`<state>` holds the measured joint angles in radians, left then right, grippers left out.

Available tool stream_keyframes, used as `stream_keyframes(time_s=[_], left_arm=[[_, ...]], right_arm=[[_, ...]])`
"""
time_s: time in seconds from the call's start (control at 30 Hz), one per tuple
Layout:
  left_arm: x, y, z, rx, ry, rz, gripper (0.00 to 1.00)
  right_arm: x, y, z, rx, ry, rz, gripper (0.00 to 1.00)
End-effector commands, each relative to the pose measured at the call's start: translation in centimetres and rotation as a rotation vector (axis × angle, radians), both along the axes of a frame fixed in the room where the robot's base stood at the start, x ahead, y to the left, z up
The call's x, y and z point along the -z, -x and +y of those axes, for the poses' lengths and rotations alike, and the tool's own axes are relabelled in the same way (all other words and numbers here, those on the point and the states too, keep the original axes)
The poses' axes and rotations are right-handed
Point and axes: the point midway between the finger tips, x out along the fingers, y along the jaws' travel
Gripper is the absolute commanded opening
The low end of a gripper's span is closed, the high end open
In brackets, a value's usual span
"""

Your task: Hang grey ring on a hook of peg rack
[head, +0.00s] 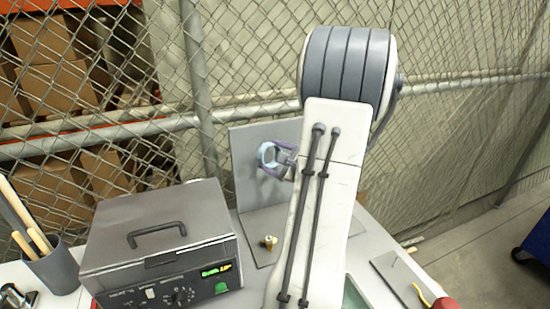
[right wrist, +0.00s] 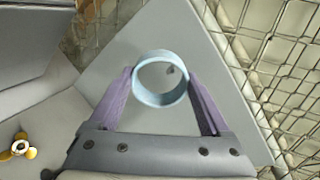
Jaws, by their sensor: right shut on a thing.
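The grey ring (right wrist: 158,100), pale blue-grey in the pictures, is held between the two purple fingers of my right gripper (right wrist: 160,80). In the head view the ring (head: 263,156) is in front of the upright panel of the peg rack (head: 243,139), with my right gripper (head: 272,160) beside it. In the right wrist view the rack panel (right wrist: 165,30) fills the middle, and one small dark hook tip (right wrist: 170,69) shows through the ring's opening. I cannot tell the gap between ring and hook. Other hooks are hidden or not visible. My left gripper is out of view.
A grey box instrument with a handle (head: 150,215) stands left of the rack. A small brass fitting (head: 268,242) lies on the rack's base. A cup of wooden-handled tools (head: 55,270) is at far left. A chain-link fence (head: 265,60) is behind the table.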

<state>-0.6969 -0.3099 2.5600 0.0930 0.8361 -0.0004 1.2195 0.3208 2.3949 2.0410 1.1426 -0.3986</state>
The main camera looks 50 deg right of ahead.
Motion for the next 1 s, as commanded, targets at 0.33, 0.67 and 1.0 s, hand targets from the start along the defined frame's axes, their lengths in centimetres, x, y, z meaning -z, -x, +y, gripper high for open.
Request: stream_keyframes(time_s=[0.33, 0.67, 1.0], left_arm=[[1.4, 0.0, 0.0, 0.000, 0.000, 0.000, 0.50], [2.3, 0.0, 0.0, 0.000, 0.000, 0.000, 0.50], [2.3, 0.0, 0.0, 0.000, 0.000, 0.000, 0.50]], right_arm=[[1.1, -1.5, -0.8, -0.001, 0.002, 0.000, 0.20], [1.3, -1.7, -1.0, 0.000, 0.001, 0.001, 0.20], [1.2, -1.7, -1.0, 0.000, 0.000, 0.001, 0.20]])
